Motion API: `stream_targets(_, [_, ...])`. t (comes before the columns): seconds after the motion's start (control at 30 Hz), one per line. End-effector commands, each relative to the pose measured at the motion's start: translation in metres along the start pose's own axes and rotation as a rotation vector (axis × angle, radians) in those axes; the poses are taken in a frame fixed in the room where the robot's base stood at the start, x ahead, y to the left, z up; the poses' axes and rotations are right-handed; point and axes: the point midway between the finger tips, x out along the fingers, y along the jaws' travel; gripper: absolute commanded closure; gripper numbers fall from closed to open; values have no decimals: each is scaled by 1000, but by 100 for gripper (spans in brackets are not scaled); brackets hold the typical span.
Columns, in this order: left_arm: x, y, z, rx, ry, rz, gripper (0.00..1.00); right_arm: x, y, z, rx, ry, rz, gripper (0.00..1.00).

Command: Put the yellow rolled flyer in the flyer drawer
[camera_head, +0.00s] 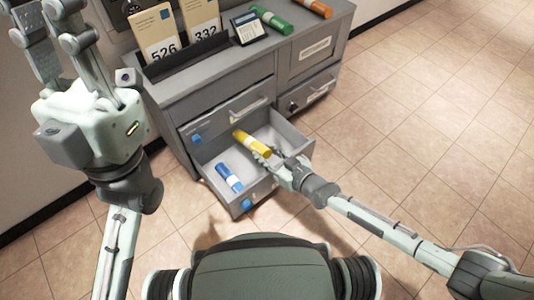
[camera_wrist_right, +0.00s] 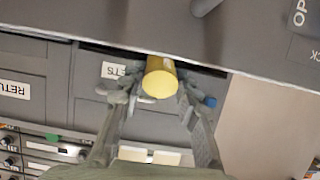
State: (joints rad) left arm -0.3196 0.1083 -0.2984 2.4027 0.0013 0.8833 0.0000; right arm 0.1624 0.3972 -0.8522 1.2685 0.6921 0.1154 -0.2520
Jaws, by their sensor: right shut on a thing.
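The yellow rolled flyer (camera_head: 251,143) shows over the back part of the open drawer (camera_head: 208,192) in the head view; I cannot tell if it touches the drawer floor. My right gripper (camera_head: 265,153) reaches in over the drawer's right side and is shut on the flyer's near end. In the right wrist view the yellow flyer (camera_wrist_right: 159,80) is seen end-on between the two fingers of the right gripper (camera_wrist_right: 158,92). A blue rolled flyer (camera_head: 229,177) lies in the drawer's left part. My left gripper (camera_head: 55,40) is raised at the upper left, fingers apart and empty.
On the grey cabinet (camera_head: 222,75) top lie a green roll (camera_head: 271,19) and an orange roll (camera_head: 312,7), beside a small display (camera_head: 248,27) and numbered folders (camera_head: 160,38). A closed drawer (camera_head: 306,92) is to the right. The tiled floor at right is clear.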

Motion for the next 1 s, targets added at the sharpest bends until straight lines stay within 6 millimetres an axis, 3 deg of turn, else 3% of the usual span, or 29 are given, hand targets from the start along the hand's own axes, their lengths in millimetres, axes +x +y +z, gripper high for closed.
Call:
stream_targets(0.17, [0,0,0,0,0,0,81,0,0,-1,0,1,0,96])
stream_targets(0.2, [0,0,0,0,0,0,81,0,0,-1,0,1,0,64])
stream_targets(0.37, [0,0,0,0,-1,0,81,0,0,0,0,1,0,44])
stream_targets(0.77, [0,0,0,0,-1,0,81,-3,-1,-8,2,1,-1,44])
stream_targets(1.0, [0,0,0,0,-1,0,81,-18,-1,-50,3,4,0,44])
